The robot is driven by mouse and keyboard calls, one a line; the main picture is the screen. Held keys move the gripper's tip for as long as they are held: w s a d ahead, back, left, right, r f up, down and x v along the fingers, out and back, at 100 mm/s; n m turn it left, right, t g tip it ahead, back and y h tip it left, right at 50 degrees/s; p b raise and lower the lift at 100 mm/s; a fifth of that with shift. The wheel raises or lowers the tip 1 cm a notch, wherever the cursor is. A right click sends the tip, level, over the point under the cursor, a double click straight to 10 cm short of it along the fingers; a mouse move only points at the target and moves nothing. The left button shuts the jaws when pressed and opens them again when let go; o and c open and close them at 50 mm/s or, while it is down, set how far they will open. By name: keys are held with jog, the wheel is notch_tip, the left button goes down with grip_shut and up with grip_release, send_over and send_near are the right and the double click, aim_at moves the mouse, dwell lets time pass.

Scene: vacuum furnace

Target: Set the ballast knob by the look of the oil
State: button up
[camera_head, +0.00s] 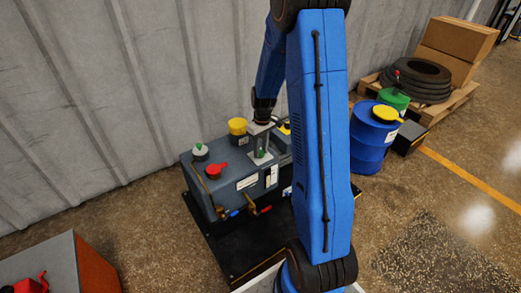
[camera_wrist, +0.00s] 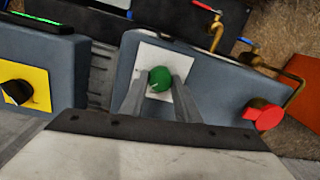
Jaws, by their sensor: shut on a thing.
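The green ballast knob (camera_wrist: 159,80) sits on a white square plate (camera_wrist: 149,55) on top of the grey pump (camera_wrist: 215,72). My gripper (camera_wrist: 157,88) is shut on the green knob, one finger on each side of it. In the head view the knob (camera_head: 261,154) shows between the fingers of my gripper (camera_head: 261,152), on the top of the pump (camera_head: 233,168). The oil is not clearly visible; a pale label or window on the pump's front side is too small to read.
A black knob on a yellow plate (camera_wrist: 28,85) is at the left in the wrist view. A blue drum (camera_head: 370,140) stands to the right. Open floor lies in front.

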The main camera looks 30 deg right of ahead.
aim_at(263, 151)
jog(key=m, duration=0.4)
jog(key=shift+m+t, duration=0.3)
jog(key=shift+m, duration=2)
jog(key=o, duration=1.1)
jog(key=shift+c, duration=0.2)
jog(key=shift+r, duration=0.1)
notch_tip(263, 151, up, 17)
jog(key=shift+s+d+r, duration=0.15)
jog(key=shift+s+d, duration=0.2)
jog(key=shift+d, duration=0.1)
